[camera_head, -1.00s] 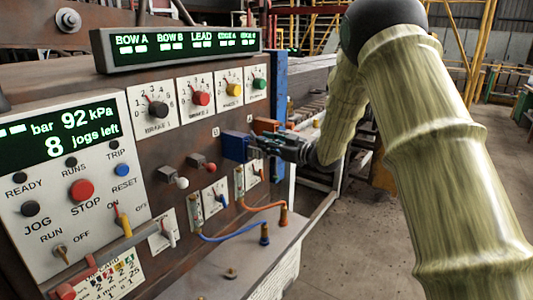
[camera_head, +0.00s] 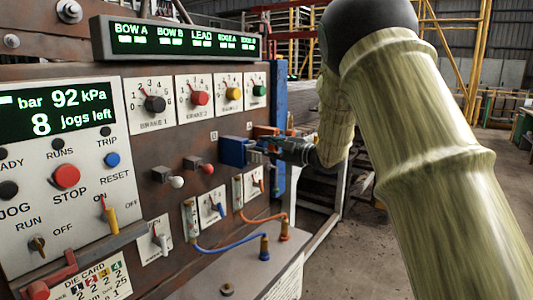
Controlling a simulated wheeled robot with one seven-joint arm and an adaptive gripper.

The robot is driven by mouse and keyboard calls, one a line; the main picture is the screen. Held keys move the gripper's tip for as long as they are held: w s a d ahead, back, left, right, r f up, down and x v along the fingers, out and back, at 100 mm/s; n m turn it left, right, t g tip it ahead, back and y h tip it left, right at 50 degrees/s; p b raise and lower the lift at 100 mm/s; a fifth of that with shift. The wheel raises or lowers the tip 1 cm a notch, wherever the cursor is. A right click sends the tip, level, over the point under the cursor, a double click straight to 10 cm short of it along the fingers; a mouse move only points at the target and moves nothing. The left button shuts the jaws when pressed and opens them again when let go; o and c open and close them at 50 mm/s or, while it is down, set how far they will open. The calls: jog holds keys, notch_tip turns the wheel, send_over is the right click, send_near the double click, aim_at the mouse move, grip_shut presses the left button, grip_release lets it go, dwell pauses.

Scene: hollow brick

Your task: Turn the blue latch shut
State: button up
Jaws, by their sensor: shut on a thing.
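The blue latch (camera_head: 234,151) is a blocky blue piece that sticks out from the brown panel, below the row of coloured knobs. My gripper (camera_head: 262,152) reaches in from the right and is shut on the blue latch's right end. The fingers hide part of that end, and the exact turn of the latch is hard to tell. An orange block (camera_head: 266,131) sits just behind and above the gripper.
A white-tipped lever (camera_head: 176,181) and a red-tipped lever (camera_head: 207,168) stick out at the left. Blue (camera_head: 230,247) and orange cables (camera_head: 262,218) loop below. A blue post (camera_head: 279,110) stands behind the gripper. The control panel (camera_head: 65,170) fills the left.

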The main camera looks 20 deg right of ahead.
jog(key=shift+d+f, duration=0.1)
jog(key=shift+f, duration=0.1)
dwell(0.4)
jog(key=o, duration=1.1)
jog(key=shift+d, duration=0.1)
jog(key=shift+c, duration=0.2)
jog(key=shift+r, duration=0.1)
jog(key=v, duration=0.8)
